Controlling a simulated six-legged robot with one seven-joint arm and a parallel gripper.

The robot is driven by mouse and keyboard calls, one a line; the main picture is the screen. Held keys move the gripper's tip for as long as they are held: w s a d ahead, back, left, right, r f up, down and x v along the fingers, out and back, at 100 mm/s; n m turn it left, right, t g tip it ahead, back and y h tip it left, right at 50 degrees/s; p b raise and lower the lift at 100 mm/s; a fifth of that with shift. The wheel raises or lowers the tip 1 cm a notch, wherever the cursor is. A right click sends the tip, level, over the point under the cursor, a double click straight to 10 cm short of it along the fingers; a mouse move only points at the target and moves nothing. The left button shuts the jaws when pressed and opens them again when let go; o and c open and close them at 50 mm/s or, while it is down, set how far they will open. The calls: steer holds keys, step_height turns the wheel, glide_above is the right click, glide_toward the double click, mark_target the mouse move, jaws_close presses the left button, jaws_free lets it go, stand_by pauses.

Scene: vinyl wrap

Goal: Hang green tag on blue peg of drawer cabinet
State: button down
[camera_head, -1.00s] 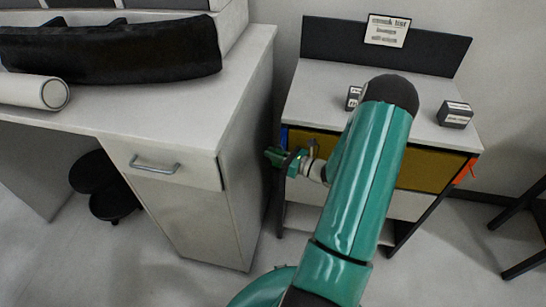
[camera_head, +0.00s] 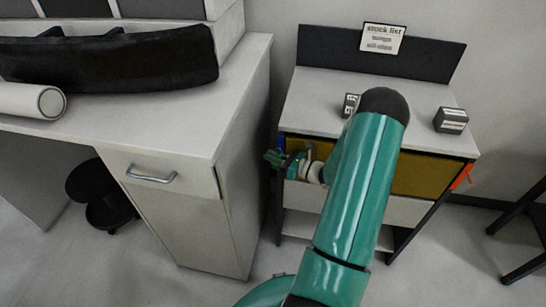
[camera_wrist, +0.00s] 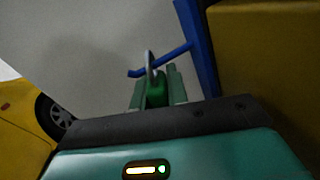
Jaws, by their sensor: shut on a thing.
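My gripper (camera_wrist: 158,92) is shut on the green tag (camera_wrist: 156,95), which sits between its two fingers with its grey ring (camera_wrist: 150,66) standing up. The blue peg (camera_wrist: 168,58) reaches leftward from a blue upright beside the ochre drawer front. The peg crosses the ring in the wrist view, its tip showing left of the ring; I cannot tell whether it passes through or behind it. In the head view, my gripper (camera_head: 275,158) is at the left front of the drawer cabinet (camera_head: 310,97). The peg's end is hidden there.
A white desk (camera_head: 232,85) stands close on the left, with a narrow gap to the cabinet. An orange peg (camera_head: 462,176) is on the cabinet's right side. Two small boxes stand on top, one a dark box (camera_head: 451,121). A yellow thing with a dark wheel (camera_wrist: 52,118) shows in the wrist view.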

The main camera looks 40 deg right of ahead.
stand_by(0.3)
steer(key=c, duration=1.3)
jaws_free()
steer(key=v, duration=1.4)
